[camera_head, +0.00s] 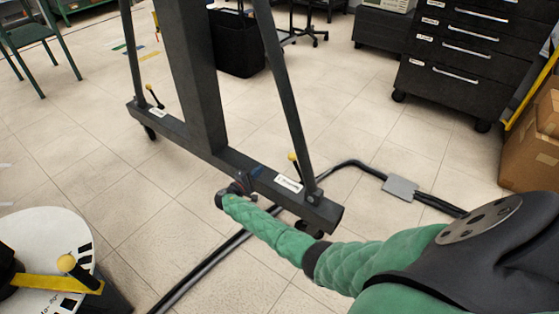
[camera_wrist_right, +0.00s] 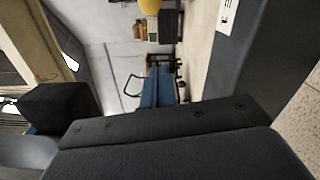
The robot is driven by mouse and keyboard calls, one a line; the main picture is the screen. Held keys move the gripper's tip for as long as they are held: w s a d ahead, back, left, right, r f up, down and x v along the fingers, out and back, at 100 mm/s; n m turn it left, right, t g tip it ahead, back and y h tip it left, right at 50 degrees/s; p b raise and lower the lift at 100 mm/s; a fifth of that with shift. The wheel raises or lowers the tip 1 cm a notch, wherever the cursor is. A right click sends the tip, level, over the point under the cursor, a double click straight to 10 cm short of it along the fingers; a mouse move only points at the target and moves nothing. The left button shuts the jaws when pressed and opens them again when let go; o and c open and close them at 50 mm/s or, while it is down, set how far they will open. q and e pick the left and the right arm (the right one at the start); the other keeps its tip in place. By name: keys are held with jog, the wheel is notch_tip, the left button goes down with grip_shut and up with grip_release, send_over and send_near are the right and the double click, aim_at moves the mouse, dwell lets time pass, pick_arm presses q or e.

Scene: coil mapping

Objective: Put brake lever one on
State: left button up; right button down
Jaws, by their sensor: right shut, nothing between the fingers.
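A dark frame (camera_head: 205,148) with a long base beam stands on the floor. A brake lever with a yellow knob (camera_head: 293,157) rises at the beam's near right end, by a white label. A second yellow-knobbed lever (camera_head: 150,88) stands at its far left end. I cannot read which is lever one. My right gripper (camera_head: 243,182) is shut and empty, at the beam just left of the near lever. In the right wrist view, a yellow knob (camera_wrist_right: 150,6) shows at the top edge, apart from the dark gripper parts. My left gripper is not in view.
Black cables with a grey plate (camera_head: 400,188) cross the floor. A white disc (camera_head: 45,243) with another yellow-knobbed lever (camera_head: 68,264) is at the lower left. Black drawers (camera_head: 462,60) and cardboard boxes (camera_head: 530,155) stand at the right.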

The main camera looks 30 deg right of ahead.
jog(key=x, duration=1)
jog(key=shift+s+d+r+p, duration=0.15)
jog(key=shift+s+d+p, duration=0.1)
jog(key=shift+s+d, duration=0.45)
jog(key=shift+s+d+r+p, duration=0.25)
jog(key=shift+s+d, duration=0.15)
jog(key=shift+s, duration=0.55)
jog(key=shift+s, duration=0.1)
